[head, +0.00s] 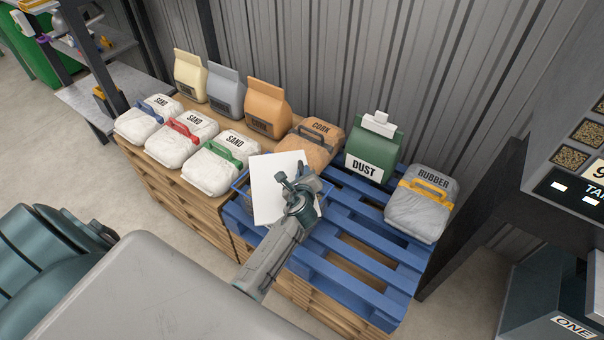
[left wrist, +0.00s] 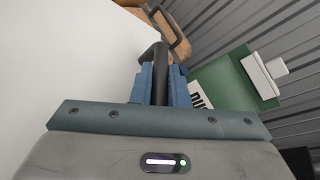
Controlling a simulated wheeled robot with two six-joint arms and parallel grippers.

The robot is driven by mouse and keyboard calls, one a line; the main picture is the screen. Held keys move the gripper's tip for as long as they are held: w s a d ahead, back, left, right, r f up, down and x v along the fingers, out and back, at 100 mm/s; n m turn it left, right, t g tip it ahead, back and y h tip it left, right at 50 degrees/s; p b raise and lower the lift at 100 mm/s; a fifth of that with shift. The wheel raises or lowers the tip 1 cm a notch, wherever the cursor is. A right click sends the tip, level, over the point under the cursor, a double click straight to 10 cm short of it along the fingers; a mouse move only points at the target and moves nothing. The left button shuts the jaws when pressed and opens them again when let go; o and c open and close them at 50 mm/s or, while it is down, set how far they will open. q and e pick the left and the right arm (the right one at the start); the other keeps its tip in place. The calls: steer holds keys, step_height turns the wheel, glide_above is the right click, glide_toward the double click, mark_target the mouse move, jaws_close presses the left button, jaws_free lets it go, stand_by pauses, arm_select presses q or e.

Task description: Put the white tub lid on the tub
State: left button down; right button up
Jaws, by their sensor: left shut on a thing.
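The white tub lid (head: 268,200) is a flat white panel above the left end of the blue pallet in the head view. My left gripper (head: 292,183) is shut on the lid's dark handle. In the left wrist view, the dark handle (left wrist: 160,75) stands between the blue fingers, and the white lid (left wrist: 65,60) fills the left side. A blue edge (head: 240,193), perhaps the tub's, shows just left of the lid. The lid hides most of what is below it, so I cannot tell whether they touch. My right gripper is not in view.
The blue pallet (head: 357,248) carries a cork bag (head: 308,150), a green dust container (head: 372,151) and a grey rubber bag (head: 419,212). Sand bags (head: 187,138) lie on a wooden stack at left. The pallet's front middle is bare. A corrugated wall stands behind.

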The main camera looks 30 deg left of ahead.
arm_select(q)
steer(key=shift+d, duration=0.1)
steer(key=c, duration=1.4)
jaws_free()
steer(key=shift+f, duration=0.2)
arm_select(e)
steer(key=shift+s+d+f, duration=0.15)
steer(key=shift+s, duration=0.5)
arm_select(q)
steer(key=shift+r, duration=0.1)
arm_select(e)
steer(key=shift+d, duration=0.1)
arm_select(q)
steer(key=shift+r, duration=0.15)
steer(key=shift+s, duration=0.15)
steer(key=v, duration=1)
steer(key=shift+s+d+r, duration=0.15)
steer(key=shift+s+d, duration=0.05)
steer(key=shift+s, duration=0.1)
steer(key=shift+s+d+r, duration=0.15)
steer(key=shift+s+d, duration=0.05)
steer(key=shift+s, duration=0.2)
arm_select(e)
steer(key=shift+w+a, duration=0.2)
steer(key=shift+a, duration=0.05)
